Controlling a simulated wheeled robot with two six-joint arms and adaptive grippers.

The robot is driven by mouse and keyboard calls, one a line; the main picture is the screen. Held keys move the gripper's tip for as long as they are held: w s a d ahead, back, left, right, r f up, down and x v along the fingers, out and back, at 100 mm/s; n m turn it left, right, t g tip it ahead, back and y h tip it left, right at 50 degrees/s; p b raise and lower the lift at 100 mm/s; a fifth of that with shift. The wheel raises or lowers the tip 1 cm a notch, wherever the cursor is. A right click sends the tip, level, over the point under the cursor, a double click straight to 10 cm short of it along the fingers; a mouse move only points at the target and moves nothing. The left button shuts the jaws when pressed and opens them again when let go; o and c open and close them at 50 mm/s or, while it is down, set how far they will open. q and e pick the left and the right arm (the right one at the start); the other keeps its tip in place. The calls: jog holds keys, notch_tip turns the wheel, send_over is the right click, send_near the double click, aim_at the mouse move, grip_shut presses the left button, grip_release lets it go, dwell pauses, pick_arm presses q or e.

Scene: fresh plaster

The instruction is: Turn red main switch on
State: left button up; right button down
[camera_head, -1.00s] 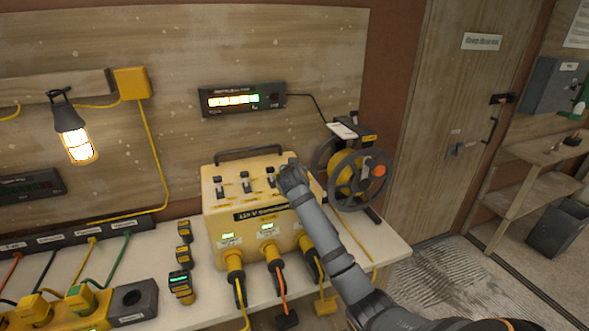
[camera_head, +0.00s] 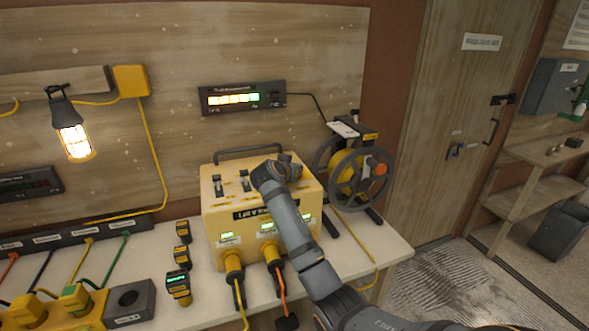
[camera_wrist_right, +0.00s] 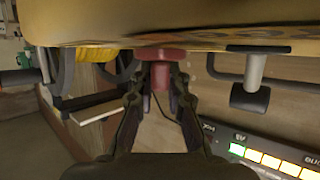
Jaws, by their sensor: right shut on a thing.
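The red main switch (camera_wrist_right: 161,75) shows in the right wrist view as a red lever with a wider red cap, on the yellow power box (camera_head: 222,222). My right gripper (camera_wrist_right: 160,82) has its two dark fingers on either side of the red lever and is shut on it. In the head view my right gripper (camera_head: 294,163) is over the right part of the box top, and it hides the red switch there. Two grey toggle levers (camera_head: 244,181) stand left of my wrist. My left gripper is in neither view.
A cable reel (camera_head: 359,180) stands right of the box. A black carry handle (camera_head: 250,152) runs along its back edge. Plugs with cables (camera_head: 234,264) hang from its front. A display with lit bars (camera_head: 243,99) is on the wall. Small yellow devices (camera_head: 179,284) stand to the left.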

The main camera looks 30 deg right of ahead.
jog(key=c, duration=1.3)
grip_release()
jog(key=shift+c, duration=0.2)
jog(key=v, duration=1.1)
jog(key=shift+a+r, duration=0.1)
jog(key=shift+a, duration=0.05)
jog(key=shift+s+a+r, duration=0.15)
jog(key=shift+s, duration=0.1)
